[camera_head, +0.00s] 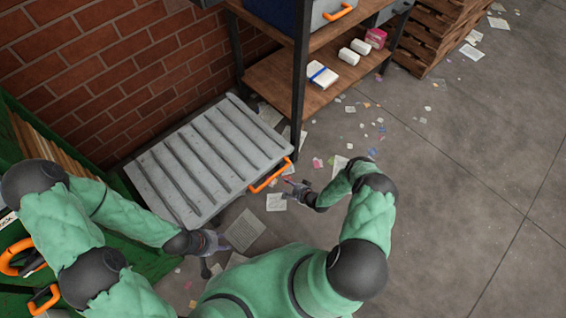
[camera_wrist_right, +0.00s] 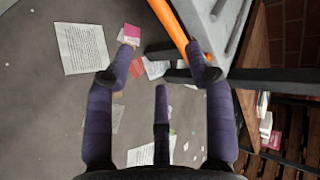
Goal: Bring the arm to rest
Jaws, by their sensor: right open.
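My right gripper (camera_head: 297,189) hangs over the floor just right of the grey ribbed case's orange handle. In the right wrist view my right gripper (camera_wrist_right: 157,77) has its purple fingers spread apart, with nothing between them. My left gripper (camera_head: 213,242) is small and partly dark in the head view, near the case's front edge. I cannot make out whether its fingers are open. Both of my arms are bent, in green sleeves with black joints.
The grey ribbed case (camera_head: 190,165) stands against the brick wall. Its orange handle (camera_head: 270,176) is close to my right gripper. A wooden shelf (camera_head: 290,88) with a dark post stands behind. A green bin (camera_head: 20,115) is at left. Papers litter the floor; open floor (camera_head: 460,200) lies right.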

